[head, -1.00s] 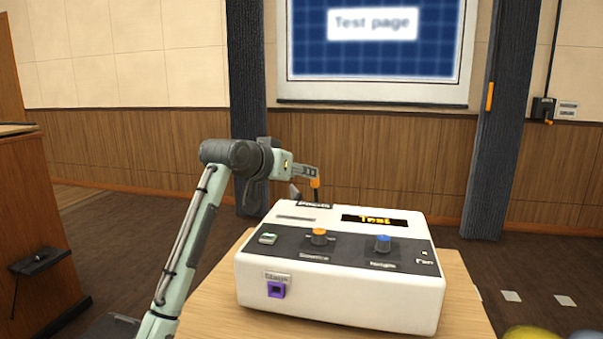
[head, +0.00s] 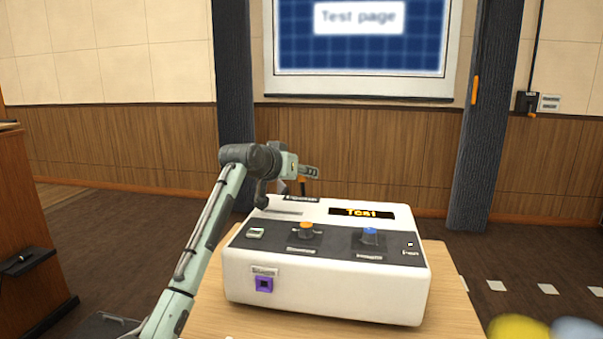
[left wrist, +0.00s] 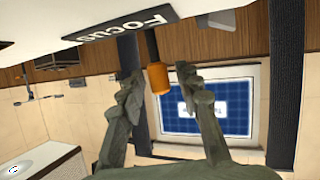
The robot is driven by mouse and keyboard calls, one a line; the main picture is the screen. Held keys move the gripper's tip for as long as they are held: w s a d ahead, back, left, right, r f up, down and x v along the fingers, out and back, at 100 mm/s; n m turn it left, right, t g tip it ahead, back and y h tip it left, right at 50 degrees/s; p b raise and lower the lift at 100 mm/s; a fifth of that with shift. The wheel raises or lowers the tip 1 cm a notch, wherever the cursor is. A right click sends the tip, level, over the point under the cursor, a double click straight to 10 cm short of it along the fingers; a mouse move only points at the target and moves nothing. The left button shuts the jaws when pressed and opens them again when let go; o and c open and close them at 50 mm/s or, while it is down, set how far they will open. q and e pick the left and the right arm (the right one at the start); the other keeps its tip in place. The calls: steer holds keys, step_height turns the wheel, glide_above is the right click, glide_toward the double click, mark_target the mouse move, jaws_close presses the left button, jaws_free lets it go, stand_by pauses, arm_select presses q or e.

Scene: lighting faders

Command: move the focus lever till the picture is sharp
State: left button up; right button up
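The white projector (head: 325,285) stands on a wooden table. Its focus lever (head: 302,182), a dark stem with an orange knob, rises at the back edge behind the Focus label (head: 300,198). The lever's orange knob (left wrist: 157,79) also shows in the left wrist view beside the label (left wrist: 118,28). My left gripper (head: 297,181) is at the lever; in the left wrist view its fingers (left wrist: 164,92) are spread, one on each side of the knob, with visible gaps. The screen (head: 360,38) shows "Test page" on a blue grid with soft, blurred edges. My right gripper is out of view.
A purple socket (head: 264,284) is on the front. A dark pillar (head: 479,120) stands right of the screen. A brown cabinet (head: 30,210) is at left.

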arm_select(q)
jaws_close()
steer(key=shift+s+d+m+y, duration=0.15)
steer(key=shift+d+m+y, duration=0.45)
steer(key=shift+d, duration=0.25)
steer(key=shift+o, duration=1.2)
jaws_free()
steer(key=shift+s, duration=0.1)
steer(key=v, duration=1.2)
steer(key=shift+a, duration=0.15)
